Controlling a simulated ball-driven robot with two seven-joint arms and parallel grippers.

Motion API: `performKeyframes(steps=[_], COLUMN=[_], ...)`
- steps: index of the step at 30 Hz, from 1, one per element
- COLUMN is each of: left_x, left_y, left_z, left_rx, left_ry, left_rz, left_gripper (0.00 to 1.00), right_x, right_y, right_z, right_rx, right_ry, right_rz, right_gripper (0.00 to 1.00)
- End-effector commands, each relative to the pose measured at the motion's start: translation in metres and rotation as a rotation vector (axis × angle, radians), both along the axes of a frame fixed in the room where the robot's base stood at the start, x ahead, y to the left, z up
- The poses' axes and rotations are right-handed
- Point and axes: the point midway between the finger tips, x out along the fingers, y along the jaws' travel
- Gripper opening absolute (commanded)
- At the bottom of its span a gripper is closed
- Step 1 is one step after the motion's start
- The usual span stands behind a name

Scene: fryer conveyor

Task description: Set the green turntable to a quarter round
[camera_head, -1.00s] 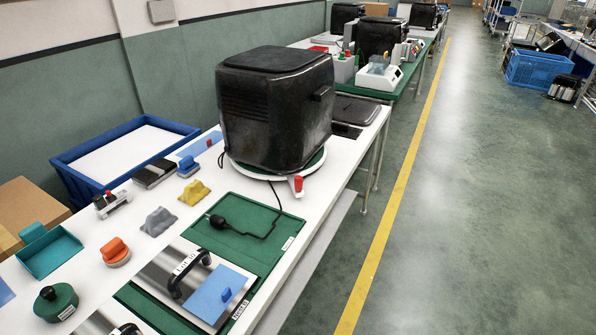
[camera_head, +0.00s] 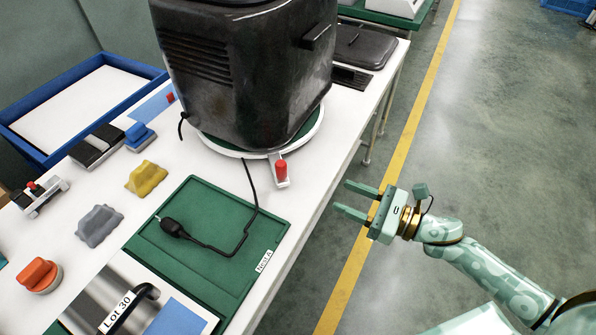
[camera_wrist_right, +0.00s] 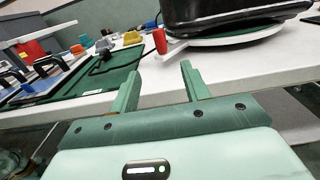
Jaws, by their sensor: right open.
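The green turntable (camera_head: 306,137) is a round plate with a white rim under a black air fryer (camera_head: 245,75). The turntable also shows in the right wrist view (camera_wrist_right: 235,38). A white tab with a red knob (camera_head: 281,169) sticks out from its front edge; the red knob shows in the right wrist view (camera_wrist_right: 160,40). My right gripper (camera_head: 356,198) is open and empty, beyond the table's right edge, to the right of the red knob and apart from it. In the right wrist view its two fingers point toward the table edge. My left gripper is not in view.
A green mat (camera_head: 255,215) labelled Nest A lies in front of the turntable, with the black plug and cord (camera_head: 205,243) on it. Yellow (camera_head: 146,178), grey (camera_head: 99,226) and orange (camera_head: 38,275) pieces stand at left. A blue tray (camera_head: 25,150) is behind them.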

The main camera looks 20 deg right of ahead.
Motion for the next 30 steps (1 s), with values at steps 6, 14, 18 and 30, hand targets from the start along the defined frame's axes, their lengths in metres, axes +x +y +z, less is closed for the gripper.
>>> performKeyframes(steps=[6, 14, 18, 30], left_x=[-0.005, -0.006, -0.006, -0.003], left_y=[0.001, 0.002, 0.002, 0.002], left_z=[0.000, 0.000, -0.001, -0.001], left_rx=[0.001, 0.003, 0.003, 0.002], left_ry=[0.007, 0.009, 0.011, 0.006], left_rz=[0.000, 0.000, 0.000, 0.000], left_gripper=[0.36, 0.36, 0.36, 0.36], right_x=[0.038, 0.082, 0.097, 0.105], right_y=[0.037, 0.080, 0.095, 0.103], right_z=[0.001, 0.000, 0.000, -0.001], right_rx=[0.004, 0.004, 0.006, 0.004], right_ry=[-0.001, 0.001, 0.004, 0.006], right_rz=[-0.003, -0.004, -0.005, -0.006], right_gripper=[0.47, 0.47, 0.47, 0.47])
